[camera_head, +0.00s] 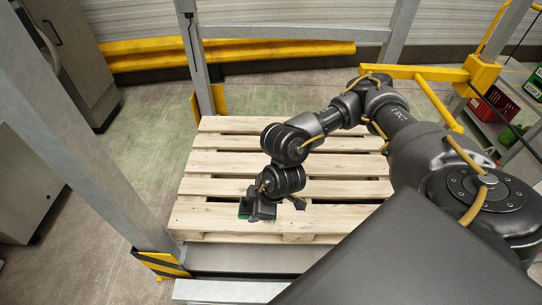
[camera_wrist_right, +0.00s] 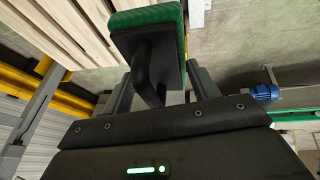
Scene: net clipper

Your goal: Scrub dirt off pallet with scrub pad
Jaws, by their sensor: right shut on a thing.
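The wooden pallet (camera_head: 226,162) lies in the middle of the head view, with pale slats; its slats also show at the upper left of the right wrist view (camera_wrist_right: 70,28). My right gripper (camera_head: 262,208) is over the pallet's near left part. It is shut on the handle of the scrub pad, which has a black body and a green scrubbing face (camera_wrist_right: 148,17). In the head view only a green edge of the scrub pad (camera_head: 243,208) shows beside the gripper. I cannot tell whether the pad touches the wood. No dirt is clearly visible on the slats in view. My left gripper is not in view.
A grey metal post (camera_head: 95,140) with a black and yellow foot (camera_head: 163,264) stands left of the pallet. A yellow rail (camera_head: 225,52) runs along the back. Grey cabinets stand at the left. A red crate (camera_head: 493,104) sits on a shelf at the right.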

